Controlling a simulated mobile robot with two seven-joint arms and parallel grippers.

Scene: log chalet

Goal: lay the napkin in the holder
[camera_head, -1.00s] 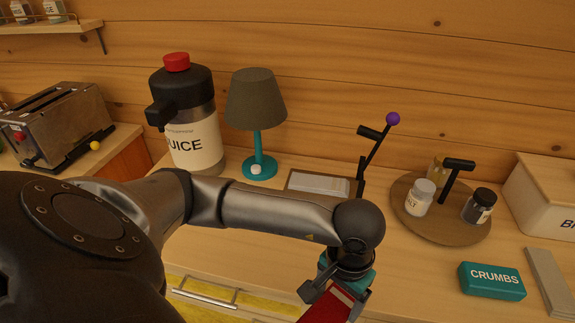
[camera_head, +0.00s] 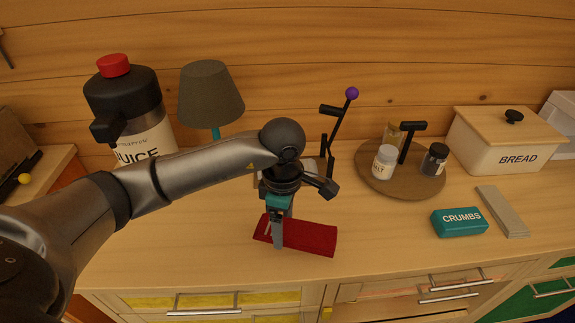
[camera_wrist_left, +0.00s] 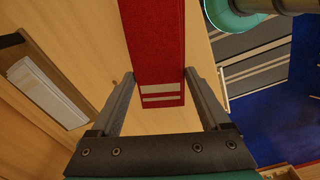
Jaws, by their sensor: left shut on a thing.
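The napkin is a dark red folded strip (camera_head: 308,238) with pale stripes near one end. It lies level, at or just above the counter; I cannot tell if it touches. My left gripper (camera_head: 278,238) comes down over it from above and is shut on it. In the left wrist view the napkin (camera_wrist_left: 155,45) runs between the two fingers (camera_wrist_left: 160,76). The holder, with a black weighted arm (camera_head: 332,142) tipped by a purple ball, stands behind the gripper, its tray mostly hidden. In the wrist view its brown tray (camera_wrist_left: 74,121) holds a white stack. My right gripper is not in view.
A juice jug (camera_head: 140,115) and lamp (camera_head: 211,95) stand at the back left. Right of the holder are a round wooden tray (camera_head: 400,183) with shakers, a teal CRUMBS box (camera_head: 459,222), a grey strip (camera_head: 502,211) and a BREAD bin (camera_head: 500,147). The front counter is clear.

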